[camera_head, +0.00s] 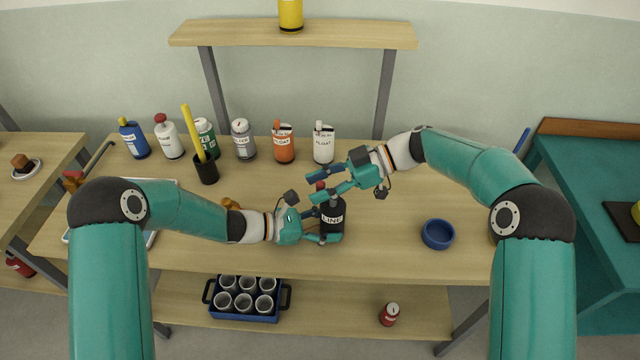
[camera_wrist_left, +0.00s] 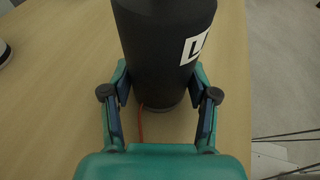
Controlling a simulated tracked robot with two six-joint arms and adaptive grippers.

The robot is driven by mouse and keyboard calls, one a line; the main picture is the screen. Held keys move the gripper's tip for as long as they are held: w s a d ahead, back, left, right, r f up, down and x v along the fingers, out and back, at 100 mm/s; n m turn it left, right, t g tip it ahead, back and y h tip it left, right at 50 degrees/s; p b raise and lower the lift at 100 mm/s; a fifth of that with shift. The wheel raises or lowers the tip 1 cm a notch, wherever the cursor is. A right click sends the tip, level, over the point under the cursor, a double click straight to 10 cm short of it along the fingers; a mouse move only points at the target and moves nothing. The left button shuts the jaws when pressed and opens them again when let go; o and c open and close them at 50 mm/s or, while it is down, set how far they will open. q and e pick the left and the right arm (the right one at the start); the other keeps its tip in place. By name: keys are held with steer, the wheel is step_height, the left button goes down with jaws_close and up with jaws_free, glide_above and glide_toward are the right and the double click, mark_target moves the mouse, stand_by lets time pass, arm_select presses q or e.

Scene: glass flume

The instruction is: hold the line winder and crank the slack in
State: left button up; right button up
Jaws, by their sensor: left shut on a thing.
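The line winder (camera_head: 333,217) is a black upright cylinder with a white label reading LINE, on the middle of the bench. A small red knob (camera_head: 320,186) shows at its top. My left gripper (camera_head: 322,226) is shut on the winder's body low down. In the left wrist view the black winder (camera_wrist_left: 160,45) stands between my left fingers (camera_wrist_left: 160,100), and a red line (camera_wrist_left: 140,122) shows near its base. My right gripper (camera_head: 314,186) is above the winder, its fingers apart on either side of the red knob. Whether they touch the knob cannot be told.
A blue bowl (camera_head: 438,234) stands to the right. Several bottles and cans, such as the orange can (camera_head: 283,143), line the back. A black cup (camera_head: 206,172) with a yellow stick stands left. The bench between winder and bowl is clear.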

jaws_close()
steer(key=shift+w+r+m+t, duration=0.1)
steer(key=shift+m+t, duration=0.3)
steer(key=m+t, duration=0.4)
steer(key=t, duration=0.1)
steer(key=shift+w+d, duration=0.3)
steer(key=shift+w, duration=0.1)
steer(key=m+t+h, duration=0.1)
steer(key=m+t, duration=0.2)
steer(key=t, duration=0.1)
steer(key=w+d+m+t+h, duration=0.1)
steer(key=m+t, duration=0.1)
steer(key=shift+m+h, duration=0.3)
steer(key=shift+d, duration=0.1)
steer(key=shift+o, duration=0.5)
jaws_free()
